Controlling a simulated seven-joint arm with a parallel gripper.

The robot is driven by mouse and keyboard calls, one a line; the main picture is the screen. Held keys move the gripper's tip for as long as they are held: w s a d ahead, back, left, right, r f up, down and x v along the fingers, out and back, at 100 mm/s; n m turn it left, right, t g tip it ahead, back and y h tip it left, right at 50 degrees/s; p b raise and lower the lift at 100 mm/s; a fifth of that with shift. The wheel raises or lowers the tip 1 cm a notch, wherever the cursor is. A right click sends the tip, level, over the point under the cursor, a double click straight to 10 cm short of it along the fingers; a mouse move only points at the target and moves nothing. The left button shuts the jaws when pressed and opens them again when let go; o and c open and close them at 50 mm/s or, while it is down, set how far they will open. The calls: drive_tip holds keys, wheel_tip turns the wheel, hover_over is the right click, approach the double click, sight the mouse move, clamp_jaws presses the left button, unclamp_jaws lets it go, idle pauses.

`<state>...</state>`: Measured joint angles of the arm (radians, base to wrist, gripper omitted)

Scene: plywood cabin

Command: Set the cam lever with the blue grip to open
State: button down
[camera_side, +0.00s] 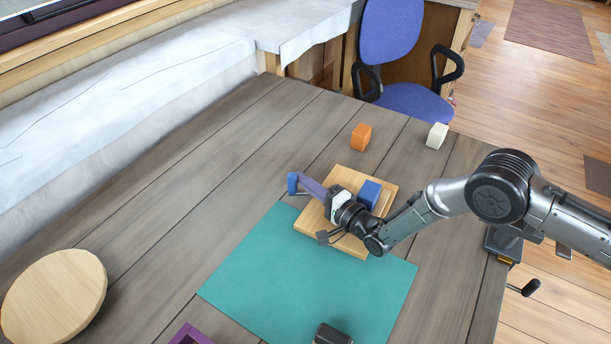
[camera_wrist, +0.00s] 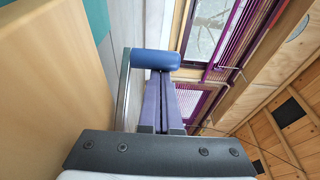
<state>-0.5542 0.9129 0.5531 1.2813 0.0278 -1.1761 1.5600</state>
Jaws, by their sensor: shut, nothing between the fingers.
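The cam lever's blue grip (camera_side: 292,184) shows at the left edge of a light wooden board (camera_side: 376,238). In the wrist view the blue grip (camera_wrist: 155,60) lies crosswise just beyond my fingertips, and a thin grey bar (camera_wrist: 124,88) runs back from its left end. My gripper (camera_side: 303,182) has purple fingers, shut with nothing between them. In the wrist view the fingertips (camera_wrist: 160,76) are right behind the grip; I cannot tell if they touch it. A blue block (camera_side: 369,193) sits on the board, behind my wrist. My wrist hides part of the board and the lever's base.
The board lies partly on a teal mat (camera_side: 270,270). An orange cube (camera_side: 361,136) and a cream cube (camera_side: 437,135) stand behind it. A round wooden disc (camera_side: 55,295) is at the left. A dark object (camera_side: 332,334) and purple frame (camera_side: 188,335) are at the front.

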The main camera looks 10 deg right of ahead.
drive_tip(key=shift+s+a+n+g+y, duration=0.1)
drive_tip(key=shift+s+n+g+y, duration=0.2)
drive_tip(key=shift+y, duration=0.1)
drive_tip(key=shift+s, duration=0.75)
drive_tip(key=shift+s+d+n+g+y, duration=0.25)
drive_tip(key=shift+s+n+g+y, duration=0.15)
drive_tip(key=shift+s+n+y, duration=0.15)
drive_tip(key=shift+s+n+g+y, duration=0.2)
drive_tip(key=shift+n+g+y, duration=0.1)
drive_tip(key=shift+y, duration=0.15)
drive_tip(key=shift+s+d, duration=0.1)
drive_tip(key=shift+s, duration=0.35)
drive_tip(key=shift+s+d, duration=0.15)
drive_tip(key=shift+s, duration=0.05)
